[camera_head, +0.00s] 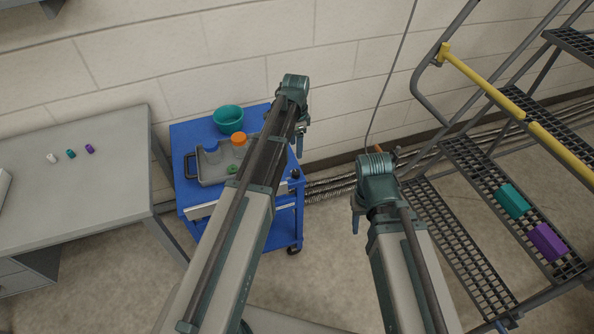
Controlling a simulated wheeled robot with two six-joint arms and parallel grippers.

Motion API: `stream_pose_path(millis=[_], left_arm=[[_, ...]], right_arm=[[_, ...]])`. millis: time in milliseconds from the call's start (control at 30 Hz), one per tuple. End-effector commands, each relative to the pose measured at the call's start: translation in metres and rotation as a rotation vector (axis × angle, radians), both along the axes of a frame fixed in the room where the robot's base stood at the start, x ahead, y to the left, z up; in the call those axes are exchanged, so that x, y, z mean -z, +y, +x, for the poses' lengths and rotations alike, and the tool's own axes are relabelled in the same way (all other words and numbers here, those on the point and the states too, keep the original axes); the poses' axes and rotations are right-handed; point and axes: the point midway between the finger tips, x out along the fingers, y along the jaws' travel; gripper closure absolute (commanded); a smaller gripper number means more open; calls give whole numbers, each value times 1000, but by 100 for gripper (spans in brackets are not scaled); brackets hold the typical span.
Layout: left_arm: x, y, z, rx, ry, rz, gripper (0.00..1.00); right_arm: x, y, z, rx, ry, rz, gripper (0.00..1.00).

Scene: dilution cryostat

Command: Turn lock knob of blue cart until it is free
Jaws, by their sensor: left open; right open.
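The blue cart (182,137) stands against the wall, left of centre. A small dark round knob (295,174) shows at its right front corner; it looks like the lock knob, but its turn position cannot be told. My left arm crosses over the cart and hides part of its top and front. My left gripper (301,152) is open, pointing down beside the cart's right edge, a little behind the knob in the picture; nothing shows in it. My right gripper (356,222) is open and empty over the floor, to the right of the cart.
The cart carries a grey tray (213,181) with bottles, and a teal bowl (229,120). A grey table (70,190) stands left. Metal steps (455,235) with a yellow rail stand right, holding teal and purple blocks. Hoses (335,186) run along the wall.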

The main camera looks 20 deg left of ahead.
Motion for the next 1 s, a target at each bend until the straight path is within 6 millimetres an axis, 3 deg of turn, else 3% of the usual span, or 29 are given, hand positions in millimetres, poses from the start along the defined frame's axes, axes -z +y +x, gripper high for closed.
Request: stream_pose_path(millis=[800,1000], left_arm=[[113,0,0,-1,0,0,34],[129,0,0,-1,0,0,34]], right_arm=[[113,0,0,-1,0,0,50],[129,0,0,-1,0,0,50]])
